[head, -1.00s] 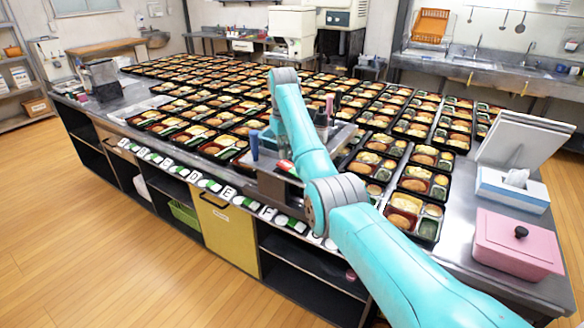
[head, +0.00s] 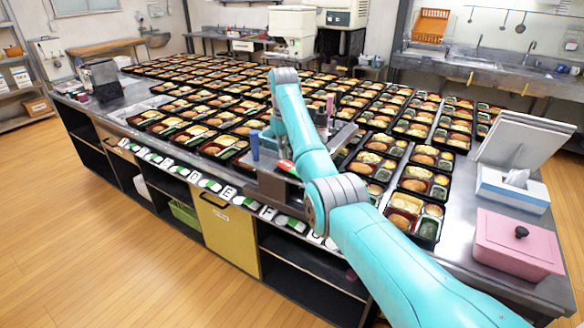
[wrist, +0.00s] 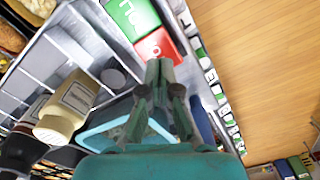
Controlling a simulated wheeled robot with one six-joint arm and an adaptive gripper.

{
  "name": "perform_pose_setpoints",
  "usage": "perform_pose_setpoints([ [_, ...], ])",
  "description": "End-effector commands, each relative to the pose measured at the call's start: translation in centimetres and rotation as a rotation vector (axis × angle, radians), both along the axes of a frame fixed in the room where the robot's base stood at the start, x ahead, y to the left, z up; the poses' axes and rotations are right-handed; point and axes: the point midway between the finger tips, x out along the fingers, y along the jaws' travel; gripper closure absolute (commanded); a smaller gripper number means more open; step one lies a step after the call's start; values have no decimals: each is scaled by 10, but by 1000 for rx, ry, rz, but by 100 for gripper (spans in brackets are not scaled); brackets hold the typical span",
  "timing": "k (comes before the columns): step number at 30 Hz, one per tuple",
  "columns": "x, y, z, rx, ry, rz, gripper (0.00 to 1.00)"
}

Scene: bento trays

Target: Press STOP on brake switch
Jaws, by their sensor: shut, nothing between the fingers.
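The brake switch shows in the wrist view as a block with a green half (wrist: 131,16) and a red half (wrist: 157,46), both with white lettering. The fingertips cover part of the red half's lettering. My gripper (wrist: 160,66) is shut and empty, its tips at the lower edge of the red half. I cannot tell whether they touch it or hover just above. In the head view a small red part of the switch (head: 287,167) shows beside my arm.
A beige bottle (wrist: 68,106) and a blue-rimmed container (wrist: 110,125) stand close to my gripper. Many filled bento trays (head: 405,203) cover the counter. A pink lidded box (head: 515,243) is at the right. Lettered green-and-white pieces line the counter's front edge.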

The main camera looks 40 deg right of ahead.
Motion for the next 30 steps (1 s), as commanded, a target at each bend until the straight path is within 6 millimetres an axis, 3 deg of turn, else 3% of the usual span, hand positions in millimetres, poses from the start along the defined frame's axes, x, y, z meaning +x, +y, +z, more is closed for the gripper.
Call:
perform_pose_setpoints([
  [30,0,0,-10,0,0,0,100],
])
